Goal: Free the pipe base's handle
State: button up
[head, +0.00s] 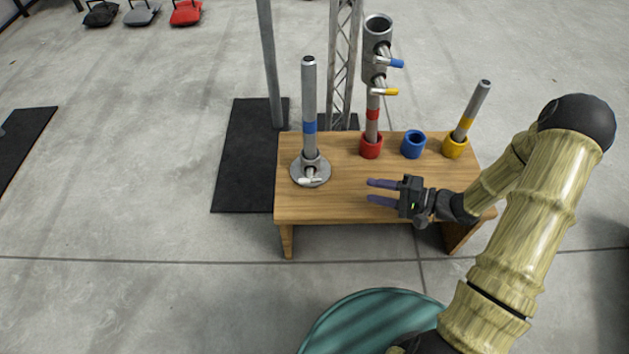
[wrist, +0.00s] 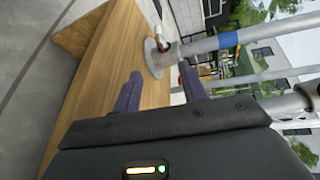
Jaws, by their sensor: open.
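The pipe base (head: 311,171) is a round grey metal plate with a short socket at the left end of the wooden table. A pipe with a blue band (head: 309,100) stands upright in it. Its small white handle (head: 311,181) sticks out at the front, low on the socket. In the wrist view the base (wrist: 160,57) lies beyond my fingers, with the handle (wrist: 154,30) beside the socket. My gripper (head: 378,191) is open and empty, to the right of the base and apart from it, with its purple fingers pointing left at the handle.
On the wooden table (head: 340,205) stand a red cup (head: 371,147) holding a red-banded pipe, an empty blue cup (head: 413,144) and a yellow cup (head: 454,147) holding a tilted yellow-banded pipe. A clamp piece (head: 377,50) with blue and yellow handles tops the red-banded pipe. A truss stands behind.

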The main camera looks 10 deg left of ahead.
aim_at(315, 178)
jog(key=shift+a+f, duration=0.1)
jog(key=shift+a+f+b, duration=0.1)
jog(key=shift+a+b, duration=0.2)
jog(key=shift+b, duration=0.05)
jog(key=b+x, duration=0.9)
jog(key=x, duration=0.7)
jog(key=shift+w+a, duration=0.1)
jog(key=shift+a, duration=0.15)
jog(key=shift+c, duration=0.4)
grip_shut()
